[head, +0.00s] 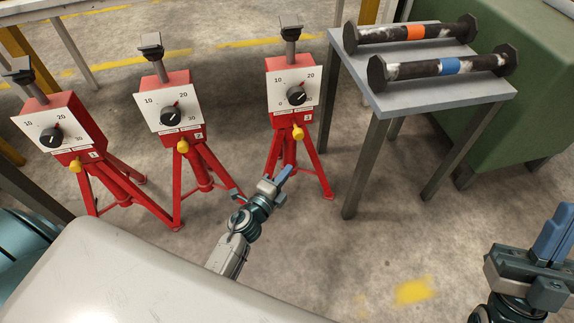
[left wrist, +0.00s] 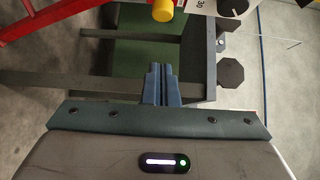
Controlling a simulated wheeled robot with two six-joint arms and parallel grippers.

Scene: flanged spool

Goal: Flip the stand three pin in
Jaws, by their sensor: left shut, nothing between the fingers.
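Stand three (head: 291,85) is a red tripod box with a white dial panel, a black knob and a small 3 label. Its yellow pin (head: 297,132) sticks out at the front below the panel. The yellow pin also shows at the top of the left wrist view (left wrist: 163,9), beside a red leg and part of the dial panel. My left gripper (head: 285,172) is shut and empty, below and apart from the pin. Its blue fingers (left wrist: 160,72) are together in the left wrist view. My right gripper (head: 553,232) is at the right edge; its finger gap is unclear.
Stand two (head: 168,102) and stand one (head: 60,125) are to the left, each with a yellow pin. A grey table (head: 425,87) to the right bears two dark flanged spools, one with an orange band (head: 415,33), one blue (head: 450,66). A green cabinet (head: 535,90) is behind it.

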